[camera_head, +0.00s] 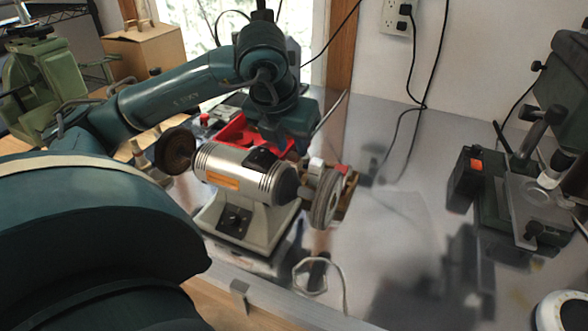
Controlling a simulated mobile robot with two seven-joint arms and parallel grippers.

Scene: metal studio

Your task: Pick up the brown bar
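My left arm reaches in from the left over the bench grinder (240,172). Its dark teal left gripper (292,128) is just behind and above the grinder's motor housing. Its fingertips are not clearly visible, so I cannot tell whether it is open or shut. A brown piece (346,196), which may be the brown bar, shows on the metal bench just right of the grinder's right wheel. The wheel partly hides it, and the gripper is up and left of it. My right gripper is not in view.
A red tray (238,131) lies behind the grinder. A dark green machine (520,195) stands at the right, and a green vise (45,85) at the left. The metal bench (405,215) is clear in the middle.

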